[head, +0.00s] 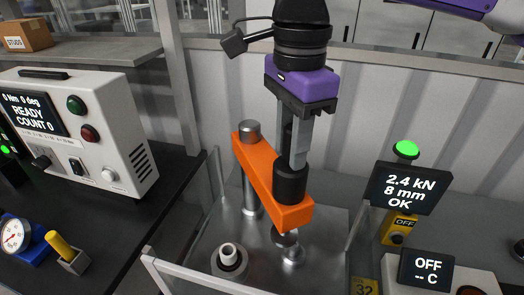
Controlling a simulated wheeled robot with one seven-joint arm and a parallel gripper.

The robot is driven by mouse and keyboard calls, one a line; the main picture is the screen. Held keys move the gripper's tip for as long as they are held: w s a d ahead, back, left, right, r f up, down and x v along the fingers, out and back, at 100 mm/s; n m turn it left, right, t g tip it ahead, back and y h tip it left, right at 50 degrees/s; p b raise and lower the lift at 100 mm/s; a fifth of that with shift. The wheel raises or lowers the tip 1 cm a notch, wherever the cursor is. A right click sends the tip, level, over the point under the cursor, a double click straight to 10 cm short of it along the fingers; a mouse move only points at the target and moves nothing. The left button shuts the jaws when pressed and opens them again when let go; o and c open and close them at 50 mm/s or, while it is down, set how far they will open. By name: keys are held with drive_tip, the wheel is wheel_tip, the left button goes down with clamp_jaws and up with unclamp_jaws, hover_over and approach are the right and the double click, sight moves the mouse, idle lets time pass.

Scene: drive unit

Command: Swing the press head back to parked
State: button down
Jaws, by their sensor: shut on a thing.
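The orange press head (267,182) is a bar on a steel post (250,198) behind the low clear guards. My gripper (291,163) points down and is shut on the black knob (290,184) at the bar's near right end. Below that end a round steel ram (286,238) hangs above the steel base. A round fixture with a pale ring-shaped part (229,257) stands on the base to the left of the ram, so the ram is beside it, not over it.
A display (411,187) reading 2.4 kN, 8 mm, OK stands at the right, with a lit green lamp (405,149) above it. Another display (426,268) reads OFF. A white controller (103,131) reading READY stands at the left. Clear guard panels (190,279) edge the press base.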

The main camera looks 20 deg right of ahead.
drive_tip(key=w+d+n+p, duration=0.1)
drive_tip(key=w+d+n, duration=0.5)
drive_tip(key=d, duration=0.5)
drive_tip(key=w+d+n+p, duration=0.3)
drive_tip(key=w+d+p, duration=0.2)
drive_tip(key=w, duration=0.6)
drive_tip(key=shift+d+p, duration=0.3)
drive_tip(key=shift+d, duration=0.1)
drive_tip(key=shift+r, duration=0.1)
drive_tip(key=c, duration=1.1)
unclamp_jaws()
drive_tip(key=shift+s+a, duration=0.1)
wheel_tip(320, 180, up, 8)
drive_tip(key=shift+f+b, duration=0.15)
drive_tip(key=shift+b, duration=0.7)
